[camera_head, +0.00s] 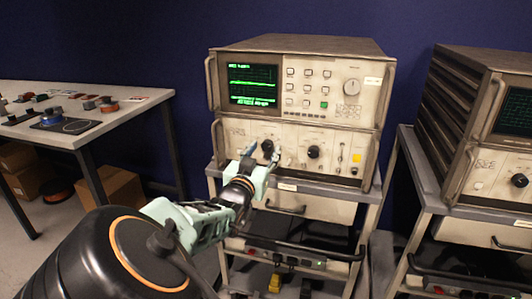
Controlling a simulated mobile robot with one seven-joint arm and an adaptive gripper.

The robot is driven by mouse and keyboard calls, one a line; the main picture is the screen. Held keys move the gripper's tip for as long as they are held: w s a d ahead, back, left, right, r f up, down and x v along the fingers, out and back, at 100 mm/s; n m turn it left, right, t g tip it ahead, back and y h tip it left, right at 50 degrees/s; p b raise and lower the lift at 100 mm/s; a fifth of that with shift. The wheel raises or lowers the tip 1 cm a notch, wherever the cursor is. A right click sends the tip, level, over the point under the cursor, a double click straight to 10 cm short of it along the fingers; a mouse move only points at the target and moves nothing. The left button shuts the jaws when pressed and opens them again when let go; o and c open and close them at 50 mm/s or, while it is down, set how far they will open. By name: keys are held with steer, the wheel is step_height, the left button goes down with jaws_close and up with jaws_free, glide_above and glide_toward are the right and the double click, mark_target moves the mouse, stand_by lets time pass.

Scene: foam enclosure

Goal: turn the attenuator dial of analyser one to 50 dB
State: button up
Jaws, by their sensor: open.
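A beige analyser (335,130) with a lit green screen stands on a cart in the middle of the head view. Its lower panel carries a dark dial (267,146) at left and another black dial (313,152) to the right. I cannot read the labels or the dials' settings. My gripper (264,156) is in front of the lower panel, close to the left dark dial, with its fingers apart. I cannot tell whether a finger touches that dial. My arm crosses the front of the cart from the lower left.
A second analyser (485,130) stands on another cart (430,200) at right, with a narrow gap between the carts. A white table (110,95) with reels and small parts is at left, with cardboard boxes (115,190) under it. Cart handles jut forward below the panel.

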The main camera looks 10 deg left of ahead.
steer(key=shift+w, duration=0.55)
jaws_close()
